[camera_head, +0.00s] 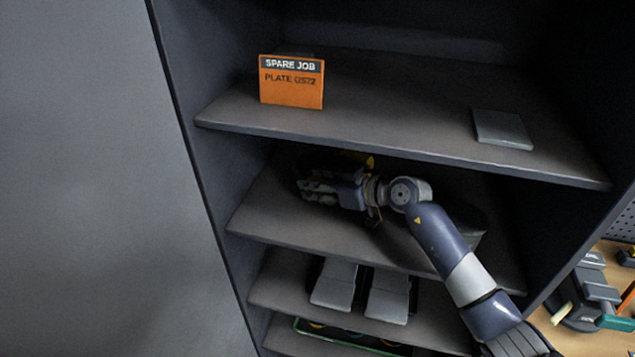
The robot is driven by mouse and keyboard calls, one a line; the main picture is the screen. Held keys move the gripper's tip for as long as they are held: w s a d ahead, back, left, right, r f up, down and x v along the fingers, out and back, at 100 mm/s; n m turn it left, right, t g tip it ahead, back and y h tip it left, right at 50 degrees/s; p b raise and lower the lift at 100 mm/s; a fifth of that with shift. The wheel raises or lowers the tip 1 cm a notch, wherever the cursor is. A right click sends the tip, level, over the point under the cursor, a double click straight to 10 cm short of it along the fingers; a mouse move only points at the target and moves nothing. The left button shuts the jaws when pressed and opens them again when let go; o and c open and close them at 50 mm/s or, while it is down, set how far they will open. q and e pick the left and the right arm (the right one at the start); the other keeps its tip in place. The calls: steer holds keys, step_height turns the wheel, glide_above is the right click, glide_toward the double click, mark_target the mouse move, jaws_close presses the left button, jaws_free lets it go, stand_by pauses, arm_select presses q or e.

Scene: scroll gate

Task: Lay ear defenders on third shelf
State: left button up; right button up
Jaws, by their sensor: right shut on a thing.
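My right gripper (312,189) reaches in from the right, into the shelf space below the top visible shelf, above the second visible shelf board. It is shut on the ear defenders, which are mostly hidden. A yellow and dark part, seemingly of the ear defenders (358,158), shows just behind the gripper, under the upper shelf's front edge. I cannot tell whether they touch the shelf (262,212) below. My left gripper is not in view.
The upper shelf (400,110) holds an orange "SPARE JOB" sign (291,82) and a flat grey plate (502,129). Two grey objects (336,284) stand on a lower shelf. A dark object (466,228) sits behind my forearm. A workbench with tools (590,300) is at right.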

steer(key=shift+s+f, duration=0.1)
steer(key=shift+f, duration=0.1)
steer(key=shift+s+a+f+p, duration=0.1)
steer(key=shift+s+f+p, duration=0.1)
steer(key=shift+f+p, duration=0.25)
steer(key=o, duration=1.2)
steer(key=shift+s+f, duration=0.1)
steer(key=shift+f, duration=0.2)
steer(key=shift+w+r+b, duration=0.2)
steer(key=shift+r+b, duration=0.25)
steer(key=shift+b, duration=0.25)
steer(key=v, duration=0.3)
steer(key=b+v, duration=0.1)
steer(key=v, duration=0.6)
steer(key=shift+d+r+b, duration=0.25)
steer(key=shift+r+b, duration=0.15)
steer(key=shift+r, duration=0.1)
steer(key=shift+v, duration=0.85)
